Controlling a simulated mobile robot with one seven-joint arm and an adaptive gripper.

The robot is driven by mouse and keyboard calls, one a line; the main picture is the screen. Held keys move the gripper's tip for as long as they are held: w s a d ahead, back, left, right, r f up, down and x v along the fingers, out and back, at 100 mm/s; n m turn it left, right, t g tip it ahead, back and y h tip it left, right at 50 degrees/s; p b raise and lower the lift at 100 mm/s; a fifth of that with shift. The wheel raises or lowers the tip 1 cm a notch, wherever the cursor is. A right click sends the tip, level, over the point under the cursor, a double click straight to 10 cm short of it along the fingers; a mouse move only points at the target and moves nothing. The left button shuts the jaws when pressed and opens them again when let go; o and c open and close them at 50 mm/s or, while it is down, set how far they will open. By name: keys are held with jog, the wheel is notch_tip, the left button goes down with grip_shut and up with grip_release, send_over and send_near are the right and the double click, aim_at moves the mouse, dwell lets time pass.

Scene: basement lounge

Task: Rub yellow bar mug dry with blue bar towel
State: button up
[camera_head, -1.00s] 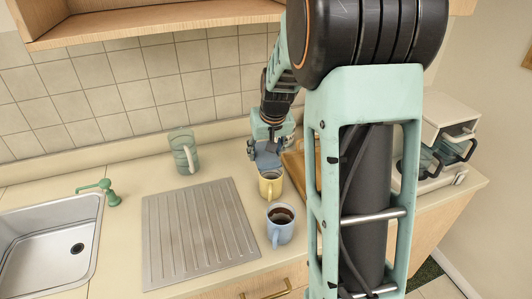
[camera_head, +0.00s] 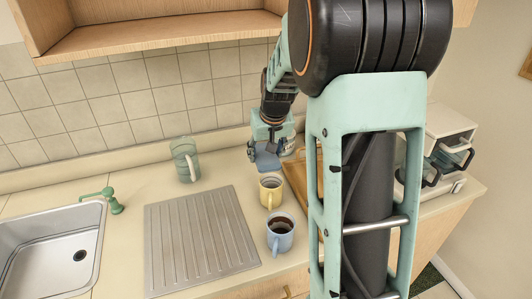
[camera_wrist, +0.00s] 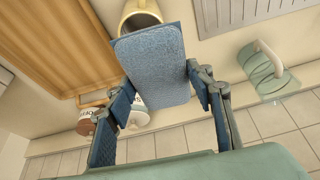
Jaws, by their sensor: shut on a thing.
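The yellow bar mug (camera_head: 270,191) stands upright on the counter, its handle toward the near side. It also shows at the top of the wrist view (camera_wrist: 138,14), partly covered by the towel. The blue bar towel (camera_head: 267,161) is a flat, stiff-looking pad, seen large in the wrist view (camera_wrist: 152,62). My gripper (camera_head: 272,141) is shut on the towel, with a finger on either side of it. It holds the towel just behind and above the mug's rim. I cannot tell whether towel and mug touch.
A blue mug of dark liquid (camera_head: 280,233) stands just in front of the yellow mug. A ribbed metal drainboard (camera_head: 200,238) and a sink (camera_head: 45,250) lie left. A wooden board (camera_head: 303,176) lies right.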

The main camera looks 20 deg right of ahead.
notch_tip(320, 180, up, 6)
jog(key=p, duration=0.3)
jog(key=shift+r+p, duration=0.1)
jog(key=shift+p, duration=0.3)
jog(key=shift+r+b, duration=0.3)
jog(key=shift+r, duration=0.65)
jog(key=s+a+f+n, duration=0.1)
jog(key=s+a+f, duration=0.6)
jog(key=a+f, duration=0.2)
jog(key=shift+a+f, duration=0.15)
jog(key=shift+a, duration=0.1)
